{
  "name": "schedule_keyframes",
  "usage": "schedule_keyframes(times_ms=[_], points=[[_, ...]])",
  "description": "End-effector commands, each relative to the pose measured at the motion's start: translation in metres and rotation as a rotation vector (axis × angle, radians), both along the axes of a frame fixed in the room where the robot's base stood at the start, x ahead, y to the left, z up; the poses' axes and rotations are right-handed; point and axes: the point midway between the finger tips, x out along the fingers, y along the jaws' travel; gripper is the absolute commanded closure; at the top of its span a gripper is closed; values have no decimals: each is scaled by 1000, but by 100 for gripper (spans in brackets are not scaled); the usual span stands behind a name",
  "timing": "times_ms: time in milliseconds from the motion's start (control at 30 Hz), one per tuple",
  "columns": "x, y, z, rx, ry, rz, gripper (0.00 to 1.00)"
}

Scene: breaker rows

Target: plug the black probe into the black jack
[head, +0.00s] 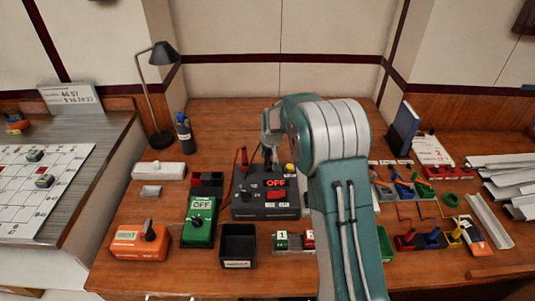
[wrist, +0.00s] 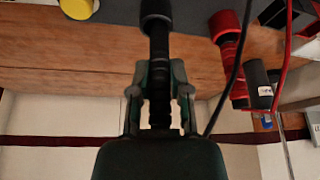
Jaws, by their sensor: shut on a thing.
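My gripper (wrist: 158,93) is shut on the black probe (wrist: 157,48), seen in the wrist view between its two fingers. The probe's wide black end (wrist: 156,14) reaches up to the dark grey meter box at the picture's top edge. The black jack cannot be told apart there, so I cannot tell whether the tip is in it. In the head view my gripper (head: 269,150) is over the back of the meter box (head: 263,211), which shows red "OFF". The probe is mostly hidden there by my arm.
A red probe (wrist: 228,45) with a red cable stands close beside my gripper, also seen in the head view (head: 244,158). A yellow knob (wrist: 77,8) is on the other side. A green meter (head: 200,220), black bin (head: 238,244) and dark bottle (head: 184,134) stand around.

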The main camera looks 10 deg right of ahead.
Motion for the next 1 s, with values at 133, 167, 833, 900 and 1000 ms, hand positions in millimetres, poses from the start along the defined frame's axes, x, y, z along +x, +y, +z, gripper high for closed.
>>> schedule_keyframes(times_ms=[133, 167, 833, 900, 1000], points=[[-6, -1, -10, -2, 25, 0, 100], [-6, 0, -10, -2, 25, 0, 100], [-14, -1, 22, -2, 10, 0, 42], [-20, -1, 36, -2, 9, -1, 42], [-28, -1, 56, -2, 9, -1, 42]])
